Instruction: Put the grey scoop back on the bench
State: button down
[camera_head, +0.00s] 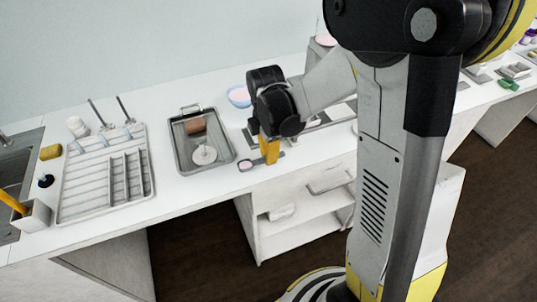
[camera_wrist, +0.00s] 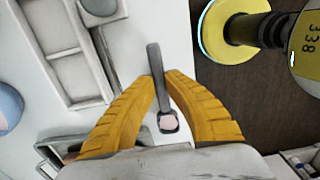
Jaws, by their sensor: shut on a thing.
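The grey scoop (camera_wrist: 156,66) lies between the yellow fingertips of my gripper (camera_wrist: 161,82) in the wrist view. The fingers are shut on its handle. Its small bowl, with something pink in it, points toward the bottom of that view. In the head view my gripper (camera_head: 270,152) points down near the front edge of the white bench (camera_head: 203,190), and the scoop's bowl (camera_head: 246,165) sticks out to its left. The scoop is over or at the bench top; I cannot tell whether it touches it. My gripper hides part of the handle.
A grey metal tray (camera_head: 176,150) with a brown roll and a white disc stands to the left. Further left are a white rack (camera_head: 80,190) and a sink (camera_head: 14,165). A blue-rimmed bowl (camera_head: 236,96) stands behind. Open shelves (camera_head: 295,228) lie below the bench.

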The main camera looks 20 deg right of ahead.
jog(key=shift+f, duration=0.15)
jog(key=shift+f+b, duration=0.3)
jog(key=shift+b, duration=0.1)
jog(key=c, duration=1.4)
grip_release()
jog(key=shift+c, duration=0.2)
jog(key=shift+r, duration=0.1)
notch_tip(320, 180, up, 12)
jog(key=shift+a, duration=0.15)
